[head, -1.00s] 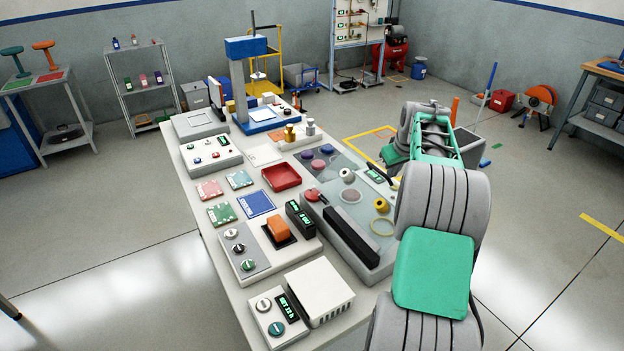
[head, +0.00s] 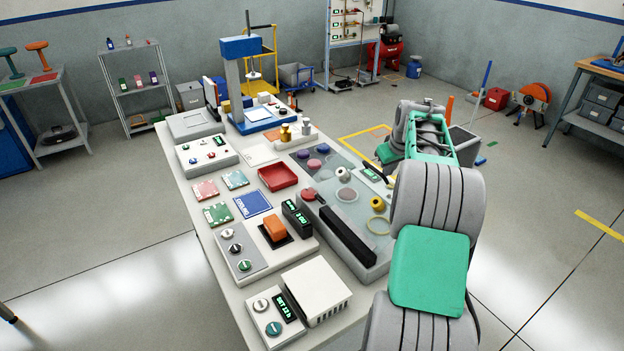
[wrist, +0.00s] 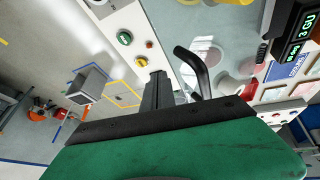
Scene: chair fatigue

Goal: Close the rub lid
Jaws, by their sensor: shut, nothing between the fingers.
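The rub tester's lid (head: 347,178) is a clear panel over the tester on the right side of the bench. Discs, a yellow spool and a ring show through or beside it. Its black curved handle (wrist: 196,72) rises in the wrist view; a dark piece of it shows in the head view (head: 378,173). I cannot tell how far the lid is tilted. My gripper (wrist: 159,78) is shut and empty, just left of the handle in the wrist view. Whether it touches the handle is unclear. In the head view my arm hides most of the gripper.
A control panel with green and orange buttons (wrist: 124,38) lies left of my fingers in the wrist view. A black bar (head: 347,234), a small black display (head: 297,217) and a white box (head: 316,290) stand nearby on the bench. Open floor lies right of the bench.

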